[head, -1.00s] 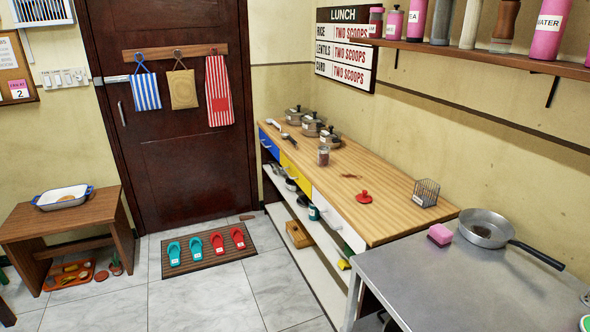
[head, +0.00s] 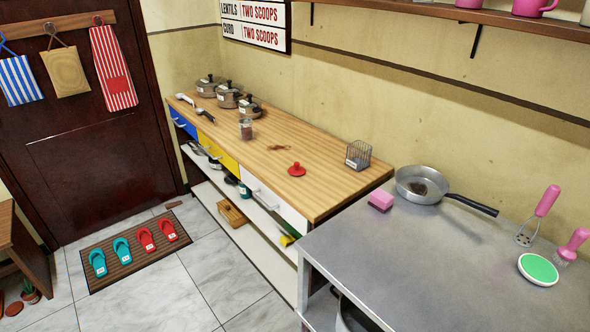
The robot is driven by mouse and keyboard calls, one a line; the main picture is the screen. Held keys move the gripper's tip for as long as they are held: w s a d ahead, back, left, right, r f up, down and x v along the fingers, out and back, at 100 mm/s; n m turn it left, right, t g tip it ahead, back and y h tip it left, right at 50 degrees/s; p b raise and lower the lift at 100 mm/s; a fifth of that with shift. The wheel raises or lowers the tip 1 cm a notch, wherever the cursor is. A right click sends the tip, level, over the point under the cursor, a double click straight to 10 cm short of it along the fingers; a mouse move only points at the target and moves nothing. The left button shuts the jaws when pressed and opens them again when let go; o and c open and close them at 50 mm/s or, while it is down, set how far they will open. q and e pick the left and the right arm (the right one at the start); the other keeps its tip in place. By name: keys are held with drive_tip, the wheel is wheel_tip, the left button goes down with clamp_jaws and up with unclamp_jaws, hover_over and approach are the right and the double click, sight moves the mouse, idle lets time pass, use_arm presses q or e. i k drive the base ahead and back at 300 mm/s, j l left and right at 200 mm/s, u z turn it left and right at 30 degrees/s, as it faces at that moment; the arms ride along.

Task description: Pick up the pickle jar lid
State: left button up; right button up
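A small red lid with a knob on top (head: 297,169), likely the pickle jar lid, lies on the wooden counter (head: 325,195) towards its near end. A glass jar with dark reddish contents (head: 246,129) stands upright further back on the same counter. A brown stain (head: 279,148) lies on the wood between the jar and the lid. Neither of my grippers is in view.
Several lidded pots (head: 228,97) stand at the counter's far end. The metal table (head: 400,260) in front holds a pan (head: 422,186), a pink sponge (head: 380,202) and pink-handled utensils. Floor left of the counter is mostly clear.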

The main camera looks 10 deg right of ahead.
sight(296, 171)
drive_tip(key=z, duration=0.35)
drive_tip(key=i+j+z, duration=0.25)
drive_tip(key=j+z, duration=0.2)
drive_tip(key=i+j+z, duration=0.25)
drive_tip(key=j, duration=0.2)
drive_tip(key=j+z, duration=0.25)
drive_tip(key=k+j, duration=0.05)
